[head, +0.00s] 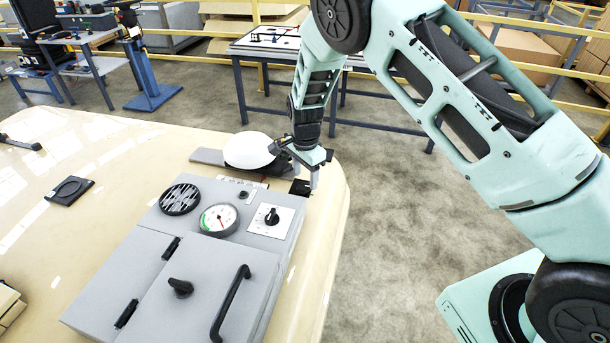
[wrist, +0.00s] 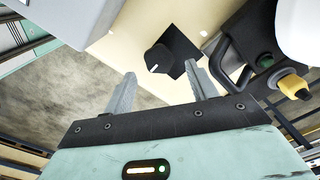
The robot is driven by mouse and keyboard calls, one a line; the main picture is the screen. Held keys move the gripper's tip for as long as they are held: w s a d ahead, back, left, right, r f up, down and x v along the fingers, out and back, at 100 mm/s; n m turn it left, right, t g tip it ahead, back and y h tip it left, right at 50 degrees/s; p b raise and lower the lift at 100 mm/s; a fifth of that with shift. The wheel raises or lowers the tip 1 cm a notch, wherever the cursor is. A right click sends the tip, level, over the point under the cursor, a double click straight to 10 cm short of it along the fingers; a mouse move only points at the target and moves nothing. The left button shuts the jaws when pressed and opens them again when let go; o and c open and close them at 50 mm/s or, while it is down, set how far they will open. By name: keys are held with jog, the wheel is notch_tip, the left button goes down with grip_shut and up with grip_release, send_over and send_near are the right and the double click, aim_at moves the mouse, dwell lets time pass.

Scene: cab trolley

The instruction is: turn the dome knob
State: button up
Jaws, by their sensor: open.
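A small black knob (wrist: 157,58) with a pale pointer mark sits on a black square plate (wrist: 181,50) in the wrist view. In the head view this black plate (head: 300,187) lies by the cream top's right edge, partly behind my gripper. A white dome (head: 249,150) is just left of it; a white rounded shape (wrist: 302,30), likely the dome, shows at the wrist view's upper right. My gripper (head: 297,172) is above the plate. In the wrist view my gripper (wrist: 160,70) is open, its fingertips on either side of the knob. I cannot tell whether they touch it.
A grey box (head: 150,250) with a gauge (head: 219,219), a rotary switch (head: 271,217), a vent and a black handle (head: 230,303) stands on the cream top. Green and yellow buttons (wrist: 293,88) show right of my fingers. Open floor (head: 400,210) lies to the right.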

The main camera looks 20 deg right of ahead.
jog(key=shift+f, duration=1.25)
jog(key=c, duration=1)
